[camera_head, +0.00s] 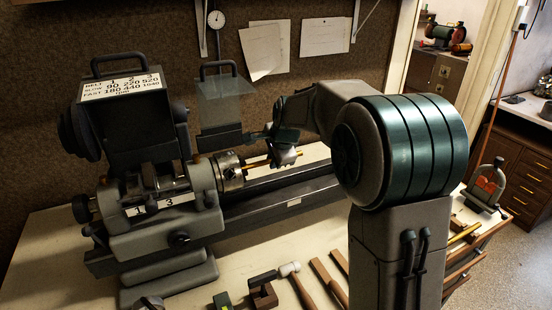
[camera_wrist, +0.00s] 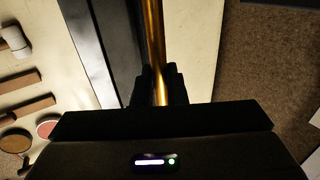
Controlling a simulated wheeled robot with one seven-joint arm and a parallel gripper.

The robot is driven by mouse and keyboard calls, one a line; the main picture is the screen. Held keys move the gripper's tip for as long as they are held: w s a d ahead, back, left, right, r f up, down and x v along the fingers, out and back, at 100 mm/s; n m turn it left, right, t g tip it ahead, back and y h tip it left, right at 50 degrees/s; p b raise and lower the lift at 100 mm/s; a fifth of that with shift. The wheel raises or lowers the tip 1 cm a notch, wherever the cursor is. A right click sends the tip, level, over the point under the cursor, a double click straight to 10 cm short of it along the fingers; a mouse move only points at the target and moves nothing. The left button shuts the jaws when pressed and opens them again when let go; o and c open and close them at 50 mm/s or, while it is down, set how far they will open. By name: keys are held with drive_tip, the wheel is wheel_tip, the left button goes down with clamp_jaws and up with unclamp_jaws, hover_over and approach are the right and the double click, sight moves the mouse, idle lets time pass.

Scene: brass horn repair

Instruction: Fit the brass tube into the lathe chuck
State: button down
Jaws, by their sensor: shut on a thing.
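The lathe chuck (camera_head: 231,172) is a silvery cylinder on the right side of the grey headstock (camera_head: 165,212). My gripper (camera_head: 284,156) is to the right of the chuck, above the lathe bed, and is shut on the brass tube (camera_head: 258,163). The tube lies roughly in line with the chuck, its left end at or very near the chuck face. I cannot tell whether that end is inside. In the wrist view, the tube (camera_wrist: 155,45) runs up between the two dark fingers of my gripper (camera_wrist: 159,88).
A clear guard (camera_head: 225,103) stands behind the chuck. The dark lathe bed (camera_head: 285,205) runs below the tube. A mallet (camera_head: 289,270), wooden-handled tools and small blocks lie on the front of the bench (camera_head: 215,285). A grey stand with a red part (camera_head: 487,185) is at the right.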

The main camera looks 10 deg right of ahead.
drive_tip(key=shift+s+a, duration=0.15)
drive_tip(key=shift+a, duration=0.35)
drive_tip(key=c, duration=1.4)
unclamp_jaws()
drive_tip(key=b+v, duration=0.2)
drive_tip(key=v, duration=1.1)
drive_tip(key=s+d+f+n+g, duration=0.1)
drive_tip(key=s+f+n, duration=0.3)
drive_tip(key=s, duration=0.5)
drive_tip(key=s+d+f+n+h, duration=0.1)
drive_tip(key=s+d+f+n, duration=0.2)
drive_tip(key=s, duration=0.6)
drive_tip(key=s+d+f+n+g, duration=0.1)
drive_tip(key=s+d+f+n, duration=0.1)
drive_tip(key=s+f+n, duration=0.5)
drive_tip(key=shift+s+d+f+n+g+h, duration=0.15)
drive_tip(key=shift+s+h, duration=0.05)
drive_tip(key=shift+s, duration=0.5)
drive_tip(key=shift+s+d+f+n+g+h, duration=0.1)
drive_tip(key=shift+s+d+n+g+h, duration=0.1)
drive_tip(key=shift+s, duration=0.45)
